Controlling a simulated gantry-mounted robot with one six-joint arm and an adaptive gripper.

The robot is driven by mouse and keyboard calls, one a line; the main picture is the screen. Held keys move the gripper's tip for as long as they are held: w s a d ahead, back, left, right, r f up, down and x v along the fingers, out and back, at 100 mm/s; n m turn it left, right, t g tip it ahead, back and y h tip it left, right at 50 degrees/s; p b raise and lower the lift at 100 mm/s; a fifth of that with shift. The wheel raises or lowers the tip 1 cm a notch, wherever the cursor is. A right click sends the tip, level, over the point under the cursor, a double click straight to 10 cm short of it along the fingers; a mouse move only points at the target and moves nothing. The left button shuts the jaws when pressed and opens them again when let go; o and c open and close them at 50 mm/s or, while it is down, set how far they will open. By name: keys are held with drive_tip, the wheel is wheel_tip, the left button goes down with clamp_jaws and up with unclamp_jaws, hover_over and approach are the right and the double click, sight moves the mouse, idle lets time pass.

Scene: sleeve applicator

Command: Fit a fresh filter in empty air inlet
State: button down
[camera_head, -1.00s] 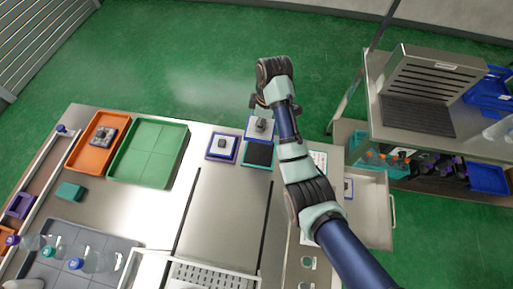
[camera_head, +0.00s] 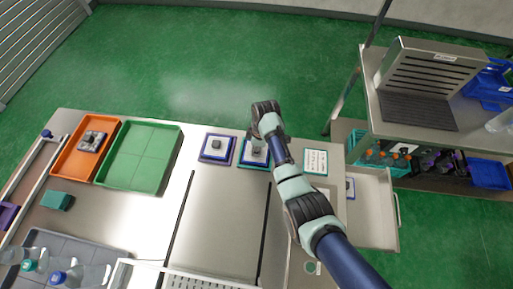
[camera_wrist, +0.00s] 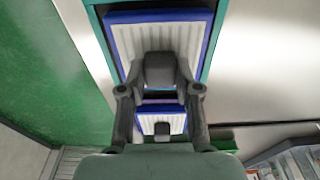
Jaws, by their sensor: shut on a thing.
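A filter with a blue frame, pale pleated face and dark knob (camera_wrist: 193,38) is in my gripper (camera_wrist: 160,95). The gripper is shut on its knob. In the head view the filter (camera_head: 246,158) lies at the teal-framed air inlet (camera_head: 243,166), partly hidden by my gripper (camera_head: 257,146). In the wrist view the teal rim (camera_wrist: 214,50) surrounds the filter closely; I cannot tell whether it is fully seated. A second filter with a dark knob sits in the neighbouring inlet (camera_head: 205,157) to the left, and also shows in the wrist view (camera_wrist: 148,126).
An orange tray (camera_head: 68,168) holding a grey part and an empty green tray (camera_head: 150,180) stand at the left. An open drawer (camera_head: 375,220) and a shelf unit (camera_head: 450,142) are at the right.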

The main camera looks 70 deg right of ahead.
drive_tip(key=shift+r, duration=0.1)
drive_tip(key=c, duration=0.8)
unclamp_jaws()
wheel_tip(320, 180, up, 12)
drive_tip(key=s+p, duration=0.1)
drive_tip(key=p, duration=0.2)
drive_tip(key=shift+s+d, duration=0.15)
drive_tip(key=shift+d, duration=0.1)
